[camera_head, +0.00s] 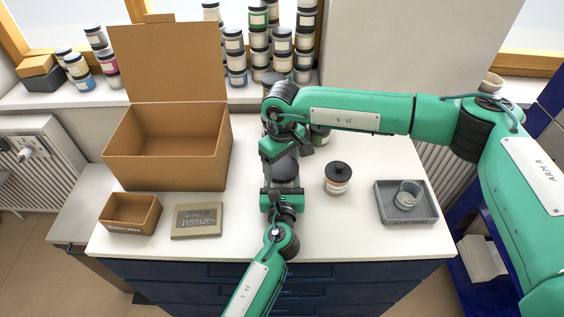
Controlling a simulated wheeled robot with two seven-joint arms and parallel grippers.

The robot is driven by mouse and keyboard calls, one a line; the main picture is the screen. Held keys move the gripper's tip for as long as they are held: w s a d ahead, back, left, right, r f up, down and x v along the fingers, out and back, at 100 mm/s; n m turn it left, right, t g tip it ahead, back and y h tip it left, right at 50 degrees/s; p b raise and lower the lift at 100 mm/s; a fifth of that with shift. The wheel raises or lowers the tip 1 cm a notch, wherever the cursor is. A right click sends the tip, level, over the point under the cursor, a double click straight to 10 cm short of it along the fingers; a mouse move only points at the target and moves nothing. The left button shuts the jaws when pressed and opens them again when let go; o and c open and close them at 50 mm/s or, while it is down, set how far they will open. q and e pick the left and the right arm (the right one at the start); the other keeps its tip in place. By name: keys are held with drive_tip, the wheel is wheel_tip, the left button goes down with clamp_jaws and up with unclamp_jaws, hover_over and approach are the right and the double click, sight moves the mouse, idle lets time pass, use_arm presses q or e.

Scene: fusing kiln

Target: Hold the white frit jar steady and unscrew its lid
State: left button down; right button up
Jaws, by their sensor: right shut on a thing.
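A jar (284,184) with a dark lid (285,168) stands on the white worktop near the middle, largely covered by my two grippers. I take it for the white frit jar, though little of its body shows. My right gripper (287,152) comes down over the jar from behind and is shut at its lid; the fingertips are partly hidden. My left gripper (283,197) is low at the near side of the jar, against or close to its body. Its fingers are too hidden to show whether they grip.
A black-lidded jar (338,180) stands close on the right, and a green-labelled jar (320,136) behind. Left are a large cardboard box (168,160), a small box (120,222) and a flat plaque (197,233).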

sight(282, 167)
drive_tip(key=shift+r, duration=0.25)
drive_tip(key=shift+r, duration=0.85)
drive_tip(key=shift+r, duration=2)
use_arm(q)
drive_tip(key=shift+c, duration=1.8)
unclamp_jaws()
